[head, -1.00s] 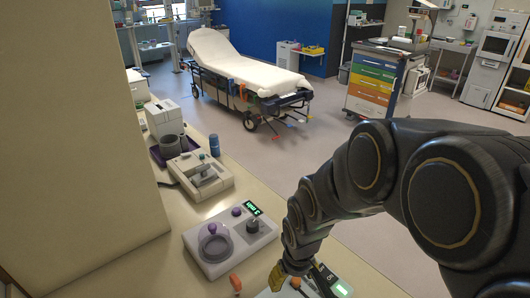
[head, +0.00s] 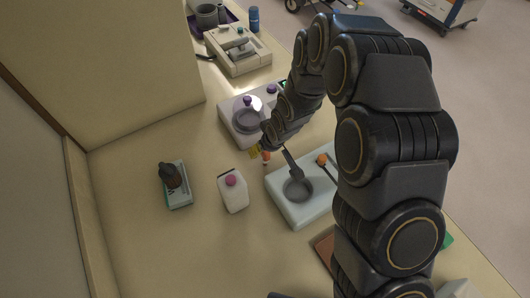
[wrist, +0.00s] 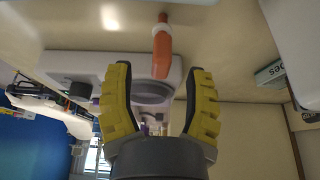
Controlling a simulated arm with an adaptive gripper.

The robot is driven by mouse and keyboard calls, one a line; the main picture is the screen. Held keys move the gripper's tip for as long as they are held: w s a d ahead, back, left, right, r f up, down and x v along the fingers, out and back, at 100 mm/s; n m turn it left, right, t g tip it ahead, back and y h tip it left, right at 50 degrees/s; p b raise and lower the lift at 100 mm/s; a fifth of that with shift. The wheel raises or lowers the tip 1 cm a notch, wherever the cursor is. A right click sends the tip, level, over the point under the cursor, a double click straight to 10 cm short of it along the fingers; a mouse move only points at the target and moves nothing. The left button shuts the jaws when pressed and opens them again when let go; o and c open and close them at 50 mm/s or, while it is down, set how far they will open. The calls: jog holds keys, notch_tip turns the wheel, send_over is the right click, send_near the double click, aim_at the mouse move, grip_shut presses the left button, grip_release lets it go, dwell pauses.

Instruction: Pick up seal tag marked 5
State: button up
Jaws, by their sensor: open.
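No number 5 is legible, so I cannot tell which thing is the seal tag marked 5. A small orange piece (head: 266,157) is on the counter beside the gripper; in the wrist view an orange piece with a white collar (wrist: 162,50) appears just beyond the fingertips. My gripper (wrist: 159,70) has yellow ridged fingers spread apart with nothing held between them. In the head view its yellow tips (head: 255,150) show just left of the orange piece, partly hidden by my arm.
A pale device with a round well (head: 283,205) and a round-dish device (head: 228,122) flank the gripper. The counter's front left is clear.

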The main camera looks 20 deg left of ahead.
aim_at(263, 153)
jog(key=x, duration=0.3)
jog(key=shift+s+f, duration=0.15)
jog(key=shift+f, duration=0.15)
jog(key=shift+a+f, duration=0.1)
jog(key=shift+f, duration=0.2)
jog(key=shift+c, duration=0.3)
grip_shut()
jog(key=shift+r, duration=0.1)
